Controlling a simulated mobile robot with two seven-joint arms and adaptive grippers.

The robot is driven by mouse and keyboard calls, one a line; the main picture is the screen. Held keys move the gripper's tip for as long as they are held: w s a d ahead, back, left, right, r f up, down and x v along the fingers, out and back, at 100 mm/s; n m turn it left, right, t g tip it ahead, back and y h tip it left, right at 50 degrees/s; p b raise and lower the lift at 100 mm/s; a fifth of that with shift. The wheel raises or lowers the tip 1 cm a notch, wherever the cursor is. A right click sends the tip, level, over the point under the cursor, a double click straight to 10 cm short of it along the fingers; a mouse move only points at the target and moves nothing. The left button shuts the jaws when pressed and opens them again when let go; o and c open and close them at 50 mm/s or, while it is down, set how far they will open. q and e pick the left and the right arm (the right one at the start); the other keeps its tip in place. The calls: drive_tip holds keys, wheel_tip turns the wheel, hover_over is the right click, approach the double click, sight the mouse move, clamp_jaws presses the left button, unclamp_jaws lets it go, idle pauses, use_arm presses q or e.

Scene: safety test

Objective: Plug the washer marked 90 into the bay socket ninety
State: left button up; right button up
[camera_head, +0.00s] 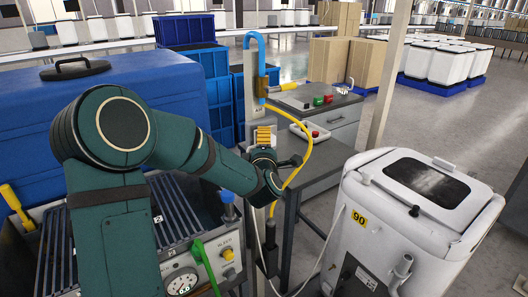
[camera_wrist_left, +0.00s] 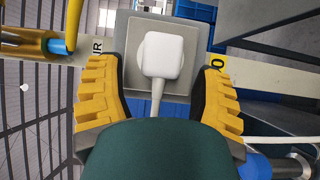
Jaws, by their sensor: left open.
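The white washer (camera_head: 415,205) with a yellow label (camera_head: 360,218) reading 90 stands at the right in the head view. A thin white cord (camera_head: 332,236) hangs from its side toward the post. In the left wrist view a white plug (camera_wrist_left: 161,55) sits against a grey socket plate (camera_wrist_left: 191,85), its cord running down toward my palm. It appears seated, but its prongs are hidden. My left gripper (camera_wrist_left: 160,75) is open, its yellow fingers on either side of the plug with gaps. In the head view my left gripper (camera_head: 263,135) is at the post. My right gripper is not in view.
A yellow hose (camera_head: 308,145) loops down beside the post (camera_head: 239,105). A grey workbench (camera_head: 330,113) stands behind it. A yellow label (camera_wrist_left: 217,62) is partly hidden by a finger.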

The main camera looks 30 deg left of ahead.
use_arm(q)
drive_tip(key=v, duration=1.1)
drive_tip(key=shift+s+d, duration=0.2)
drive_tip(key=shift+s, duration=0.1)
drive_tip(key=d+f+m+g+h, duration=0.1)
drive_tip(key=d+f+m+h, duration=0.25)
drive_tip(key=f, duration=0.35)
drive_tip(key=w+d+f+m+g+h, duration=0.1)
drive_tip(key=d+f+m+h, duration=0.1)
drive_tip(key=d+f+m, duration=0.3)
drive_tip(key=d+f+m+g+h, duration=0.2)
drive_tip(key=d+f+h, duration=0.1)
drive_tip(key=f, duration=0.5)
drive_tip(key=s+d+f+m+g+h, duration=0.2)
drive_tip(key=s+d+f+m+g, duration=0.2)
drive_tip(key=f, duration=0.5)
drive_tip(key=s+d+f+m+g+h, duration=0.3)
drive_tip(key=s+d+f+m+g, duration=0.2)
drive_tip(key=s, duration=0.6)
wheel_tip(320, 180, down, 4)
drive_tip(key=d+m, duration=0.2)
drive_tip(key=m, duration=0.1)
drive_tip(key=shift+s+d, duration=0.25)
drive_tip(key=shift+d, duration=0.05)
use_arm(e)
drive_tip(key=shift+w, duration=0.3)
use_arm(q)
drive_tip(key=shift+m, duration=0.25)
